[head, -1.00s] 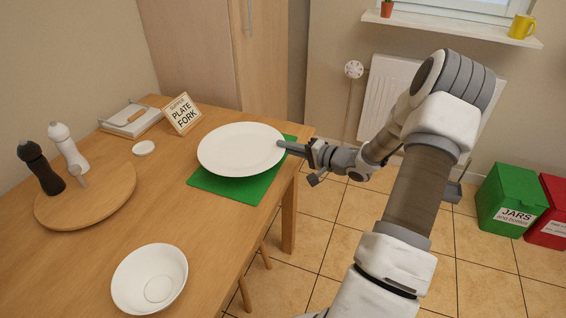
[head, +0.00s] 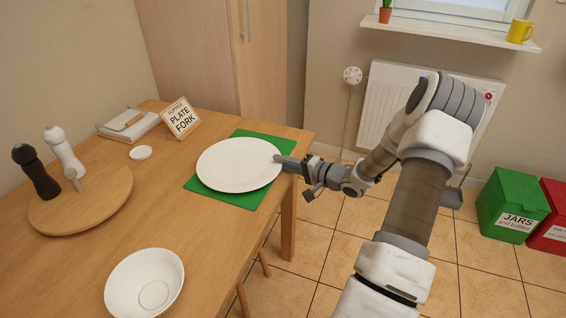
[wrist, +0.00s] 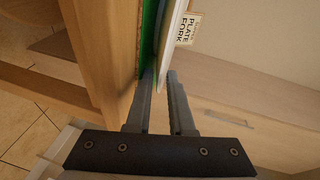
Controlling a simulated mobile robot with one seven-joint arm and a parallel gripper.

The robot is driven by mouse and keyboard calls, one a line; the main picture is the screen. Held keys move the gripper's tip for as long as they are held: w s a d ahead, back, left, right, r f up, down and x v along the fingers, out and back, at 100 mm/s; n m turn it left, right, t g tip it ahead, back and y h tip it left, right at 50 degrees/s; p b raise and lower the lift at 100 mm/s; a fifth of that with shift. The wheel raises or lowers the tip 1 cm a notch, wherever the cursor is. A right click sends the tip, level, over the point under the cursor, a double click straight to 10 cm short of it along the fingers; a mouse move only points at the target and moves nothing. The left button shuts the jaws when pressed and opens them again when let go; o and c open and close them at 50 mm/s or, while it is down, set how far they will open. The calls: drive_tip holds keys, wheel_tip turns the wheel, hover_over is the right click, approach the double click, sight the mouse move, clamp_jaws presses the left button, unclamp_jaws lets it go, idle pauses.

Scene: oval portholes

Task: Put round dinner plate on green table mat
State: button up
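The round dinner plate (head: 239,165) is white and lies nearly level over the green table mat (head: 238,197), covering most of it. The mat's corners show around the plate. My gripper (head: 281,161) is at the plate's right rim, shut on it. In the wrist view the fingers (wrist: 160,85) straddle the white plate (wrist: 172,40) edge, with the green mat (wrist: 149,35) close beside it. Whether the plate's underside touches the mat everywhere is hidden.
A white bowl (head: 145,284) stands at the front of the wooden table. A round board (head: 85,205) with two mills is at left. A sign (head: 180,117) reading plate and fork stands behind the plate. Table around the mat's left is clear.

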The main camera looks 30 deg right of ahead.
drive_tip(key=shift+s+d+r, duration=0.1)
drive_tip(key=shift+s+r, duration=0.1)
drive_tip(key=shift+s, duration=0.05)
drive_tip(key=p+v, duration=0.3)
drive_tip(key=v, duration=0.8)
drive_tip(key=shift+s, duration=0.2)
drive_tip(key=shift+w, duration=0.1)
